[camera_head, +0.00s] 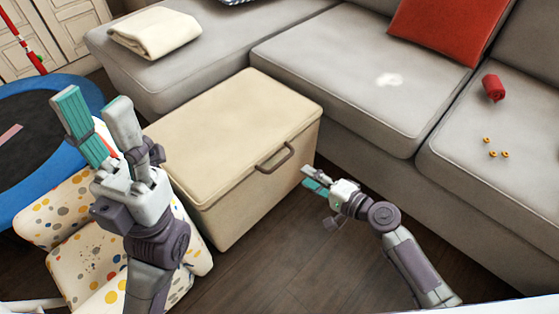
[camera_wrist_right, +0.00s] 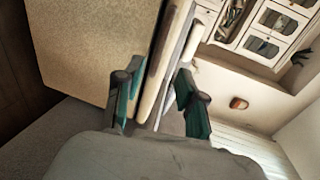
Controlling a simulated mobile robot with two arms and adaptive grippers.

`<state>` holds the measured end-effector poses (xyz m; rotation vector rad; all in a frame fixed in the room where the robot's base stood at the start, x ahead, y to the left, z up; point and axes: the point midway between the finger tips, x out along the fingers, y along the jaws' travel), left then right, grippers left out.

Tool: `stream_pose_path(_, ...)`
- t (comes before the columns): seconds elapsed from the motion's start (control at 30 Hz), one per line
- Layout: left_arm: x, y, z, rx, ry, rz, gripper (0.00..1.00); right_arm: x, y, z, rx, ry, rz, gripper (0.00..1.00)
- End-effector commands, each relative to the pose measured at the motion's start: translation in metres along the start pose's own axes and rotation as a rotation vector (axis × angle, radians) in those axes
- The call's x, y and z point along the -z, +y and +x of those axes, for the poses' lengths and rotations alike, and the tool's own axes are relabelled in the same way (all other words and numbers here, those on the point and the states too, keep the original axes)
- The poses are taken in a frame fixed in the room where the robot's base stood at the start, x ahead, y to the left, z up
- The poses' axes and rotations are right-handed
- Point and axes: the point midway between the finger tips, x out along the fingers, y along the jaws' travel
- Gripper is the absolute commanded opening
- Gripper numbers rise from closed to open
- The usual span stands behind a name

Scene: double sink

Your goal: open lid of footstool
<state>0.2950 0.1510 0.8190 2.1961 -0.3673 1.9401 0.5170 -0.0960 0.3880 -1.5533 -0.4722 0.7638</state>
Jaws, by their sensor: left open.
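The footstool (camera_head: 235,135) is a beige box with a padded lid, and the lid lies shut on it. A dark handle (camera_head: 274,160) is on its front face, just below the lid. My right gripper (camera_head: 310,177) is just right of the handle and looks apart from it. In the right wrist view its two fingers (camera_wrist_right: 157,95) are spread with nothing clearly held. The footstool's side (camera_wrist_right: 90,45) and lid edge (camera_wrist_right: 165,60) lie beyond them. My left gripper (camera_head: 95,108) is open and empty, left of the footstool in the picture.
A grey sofa (camera_head: 350,65) stands close behind and right of the footstool. A dotted chair (camera_head: 60,215) and a blue-rimmed trampoline (camera_head: 75,85) are at the left. Dark wooden floor (camera_head: 265,265) is free in front of the footstool.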

Motion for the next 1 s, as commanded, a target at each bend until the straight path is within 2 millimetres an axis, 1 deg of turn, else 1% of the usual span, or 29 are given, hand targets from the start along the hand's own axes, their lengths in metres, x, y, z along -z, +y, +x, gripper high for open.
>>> stream_pose_path(0.03,0.000,0.000,-0.001,-0.002,0.006,0.001,0.46,0.000,0.000,0.013,0.004,-0.001,0.002,0.39)
stream_pose_path(0.1,-0.001,0.000,0.000,-0.005,0.013,0.002,0.46,0.000,0.000,0.029,0.003,-0.002,-0.001,0.39)
stream_pose_path(0.3,-0.002,0.000,0.003,-0.014,0.035,0.005,0.46,0.000,0.001,0.070,0.002,0.000,0.000,0.39)
stream_pose_path(0.4,-0.002,0.001,0.004,-0.019,0.046,0.006,0.46,0.000,0.002,0.085,0.001,-0.001,0.001,0.39)
stream_pose_path(0.5,-0.003,0.001,0.006,-0.022,0.050,0.007,0.46,0.000,0.001,0.096,0.000,0.000,0.001,0.39)
stream_pose_path(0.67,-0.003,0.001,0.009,-0.027,0.058,0.008,0.46,0.000,0.001,0.104,0.000,0.000,0.000,0.39)
stream_pose_path(0.93,-0.002,0.001,0.010,-0.027,0.062,0.008,0.46,0.000,0.001,0.105,-0.001,0.000,0.000,0.39)
stream_pose_path(1.0,-0.002,0.001,0.010,-0.027,0.062,0.008,0.46,0.000,0.001,0.105,-0.001,0.000,0.000,0.28)
